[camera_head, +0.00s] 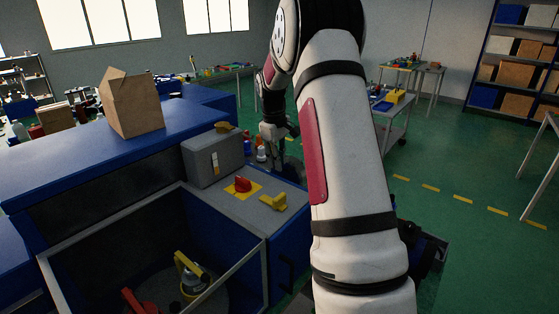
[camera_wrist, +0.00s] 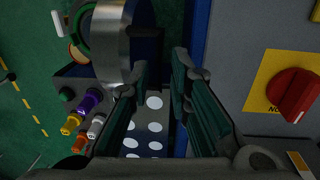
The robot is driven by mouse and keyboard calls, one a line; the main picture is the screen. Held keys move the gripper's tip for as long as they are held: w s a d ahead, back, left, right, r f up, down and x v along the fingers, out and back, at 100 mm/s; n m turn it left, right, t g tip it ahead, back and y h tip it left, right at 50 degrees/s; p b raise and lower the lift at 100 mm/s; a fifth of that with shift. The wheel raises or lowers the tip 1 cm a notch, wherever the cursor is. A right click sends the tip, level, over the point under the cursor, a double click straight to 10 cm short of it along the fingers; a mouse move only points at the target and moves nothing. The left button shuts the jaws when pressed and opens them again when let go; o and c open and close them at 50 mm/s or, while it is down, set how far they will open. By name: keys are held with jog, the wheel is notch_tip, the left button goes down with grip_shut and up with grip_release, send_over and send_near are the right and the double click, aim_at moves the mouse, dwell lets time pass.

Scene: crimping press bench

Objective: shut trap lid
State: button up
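I cannot pick out the trap lid with certainty. In the wrist view a shiny round metal part (camera_wrist: 112,42), seen nearly edge-on, stands upright just ahead and left of my fingers. My gripper (camera_wrist: 160,72) is open, its two dark green fingers apart, with no object clearly held. A grey plate with white dots (camera_wrist: 150,128) shows between and below the fingers. In the head view my gripper (camera_head: 274,143) points down beyond the bench's far side, and my arm hides part of that area.
A red rotary switch (camera_head: 243,185) on a yellow plate, a yellow handle (camera_head: 273,202) and a grey box (camera_head: 213,157) are on the bench top. Several coloured fittings (camera_wrist: 88,103) sit left of the fingers. A paper bag (camera_head: 131,104) stands on the blue bench. Green floor lies beyond.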

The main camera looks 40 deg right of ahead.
jog(key=shift+f, duration=0.35)
grip_shut()
jog(key=shift+d, duration=0.15)
